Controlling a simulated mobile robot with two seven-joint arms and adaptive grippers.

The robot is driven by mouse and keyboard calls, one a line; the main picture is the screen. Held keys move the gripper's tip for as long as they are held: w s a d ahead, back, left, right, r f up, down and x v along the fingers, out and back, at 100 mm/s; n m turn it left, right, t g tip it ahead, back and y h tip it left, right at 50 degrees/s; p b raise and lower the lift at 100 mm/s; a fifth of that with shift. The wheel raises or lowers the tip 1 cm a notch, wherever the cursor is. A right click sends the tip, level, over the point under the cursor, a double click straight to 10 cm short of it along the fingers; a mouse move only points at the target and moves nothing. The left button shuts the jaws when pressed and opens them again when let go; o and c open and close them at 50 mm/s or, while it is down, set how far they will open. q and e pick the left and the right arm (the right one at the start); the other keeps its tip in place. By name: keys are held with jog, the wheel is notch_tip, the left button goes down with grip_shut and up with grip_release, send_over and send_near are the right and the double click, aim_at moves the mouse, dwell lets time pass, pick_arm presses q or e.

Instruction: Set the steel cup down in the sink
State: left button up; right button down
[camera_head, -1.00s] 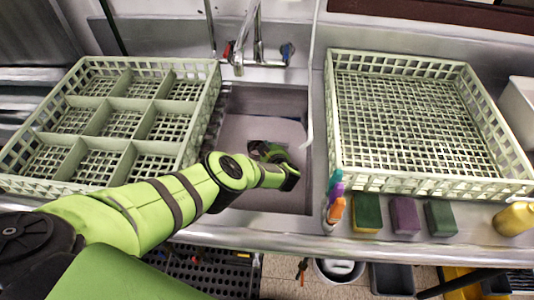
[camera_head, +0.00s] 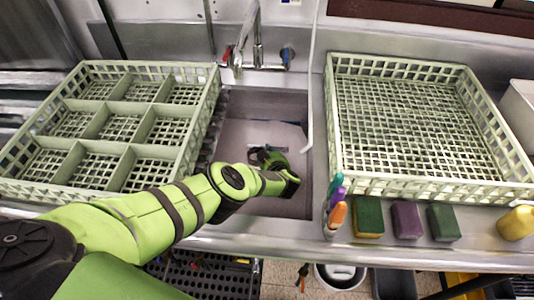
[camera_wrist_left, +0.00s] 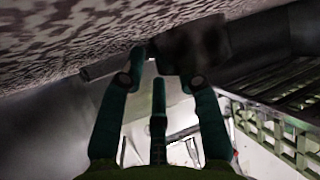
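My left gripper (camera_head: 264,156) reaches down into the steel sink (camera_head: 238,137), with its dark green fingers low over the basin floor. In the left wrist view the fingers (camera_wrist_left: 160,62) bend inward, with a gap between their tips. A dark, blurred grey shape (camera_wrist_left: 197,42) lies at and behind the right fingertip. It may be the steel cup, but I cannot tell for sure, nor whether the fingers grip it. In the head view the hand and wrist hide what is at the fingertips. My right gripper is in neither view.
A divided green rack (camera_head: 100,185) stands left of the sink and an open green rack (camera_head: 440,188) right of it. Sponges (camera_head: 407,220), brushes (camera_head: 337,205) and a yellow bottle (camera_head: 515,222) line the front right edge. The faucet (camera_head: 238,60) stands behind the basin.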

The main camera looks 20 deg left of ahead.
pick_arm(q)
jog(key=p+v, duration=0.4)
jog(key=v, duration=0.3)
jog(key=shift+r, duration=0.15)
jog(key=shift+s, duration=0.1)
